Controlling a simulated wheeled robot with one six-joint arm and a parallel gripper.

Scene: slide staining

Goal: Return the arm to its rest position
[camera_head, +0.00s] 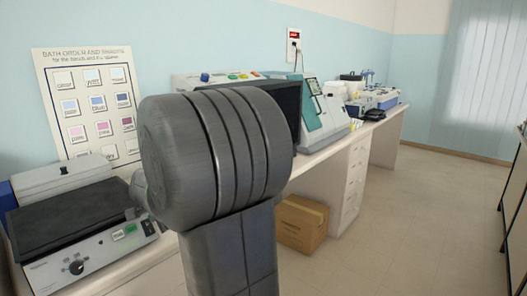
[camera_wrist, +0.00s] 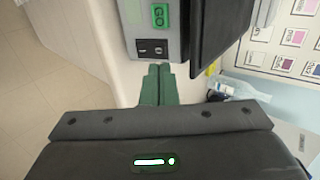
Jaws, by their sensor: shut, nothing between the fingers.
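My gripper (camera_wrist: 158,72) shows in the wrist view, its two green fingers shut side by side with nothing between them. The fingers point toward a grey machine with a green GO button (camera_wrist: 160,15) and a black switch (camera_wrist: 152,48). I cannot tell whether the fingertips touch the machine. In the head view my large dark arm link (camera_head: 215,150) stands in the middle and hides part of the bench. My gripper is not visible there.
A hot-plate unit with a dial (camera_head: 78,267) stands at the lower left. A bath-order poster (camera_head: 90,100) is on the wall. A teal-fronted machine (camera_head: 315,105) and other equipment line the bench. A cardboard box (camera_head: 302,222) sits on the floor. The floor (camera_head: 420,220) at the right is clear.

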